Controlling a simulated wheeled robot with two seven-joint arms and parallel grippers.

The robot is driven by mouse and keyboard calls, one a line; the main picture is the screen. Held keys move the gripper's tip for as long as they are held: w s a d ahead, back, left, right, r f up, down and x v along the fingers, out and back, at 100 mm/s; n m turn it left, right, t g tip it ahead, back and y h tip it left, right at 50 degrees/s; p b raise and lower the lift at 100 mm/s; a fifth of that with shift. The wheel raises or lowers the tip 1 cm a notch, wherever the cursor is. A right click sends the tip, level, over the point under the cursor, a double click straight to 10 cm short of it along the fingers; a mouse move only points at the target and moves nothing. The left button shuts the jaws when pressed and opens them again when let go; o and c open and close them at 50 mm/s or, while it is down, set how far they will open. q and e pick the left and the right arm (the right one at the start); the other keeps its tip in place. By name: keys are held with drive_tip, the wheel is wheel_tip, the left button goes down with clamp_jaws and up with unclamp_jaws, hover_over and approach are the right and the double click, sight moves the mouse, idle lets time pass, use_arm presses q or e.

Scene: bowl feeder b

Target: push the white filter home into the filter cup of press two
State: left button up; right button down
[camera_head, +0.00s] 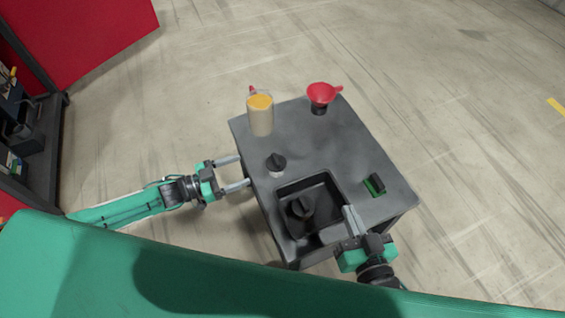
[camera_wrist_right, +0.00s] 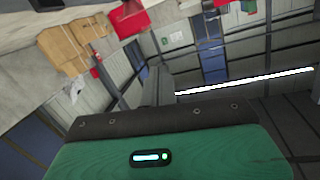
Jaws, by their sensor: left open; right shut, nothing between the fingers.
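A dark cup-like part (camera_head: 302,207) sits inside the square recess in the dark grey stand; I cannot tell whether it is the filter cup of press two. A small black part (camera_head: 276,161) with a pale lower edge stands on the top, left of the recess's back corner. No white filter can be made out clearly. My left gripper (camera_head: 244,170) is open and empty at the stand's left edge, near that black part.
The dark grey stand (camera_head: 335,150) carries a beige cylinder with a yellow top (camera_head: 260,117), a red funnel (camera_head: 321,94) on a dark base and a green-and-black part (camera_head: 374,186). The stand's middle is clear. A dark shelf (camera_head: 45,130) stands at far left.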

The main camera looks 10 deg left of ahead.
sight(274, 161)
use_arm(q)
drive_tip(key=x, duration=0.7)
drive_tip(key=shift+b, duration=0.4)
drive_tip(key=x, duration=0.2)
drive_tip(key=b+x, duration=0.1)
drive_tip(key=x, duration=0.1)
drive_tip(key=shift+s+d+f, duration=0.15)
drive_tip(key=shift+d, duration=0.25)
drive_tip(key=shift+w+d, duration=0.25)
drive_tip(key=shift+d, duration=0.15)
drive_tip(key=c, duration=1.1)
use_arm(e)
wheel_tip(274, 161, up, 9)
drive_tip(key=w+d+t, duration=0.2)
drive_tip(key=t, duration=0.3)
drive_tip(key=shift+w+d+t, duration=0.25)
drive_tip(key=shift+w+t, duration=0.15)
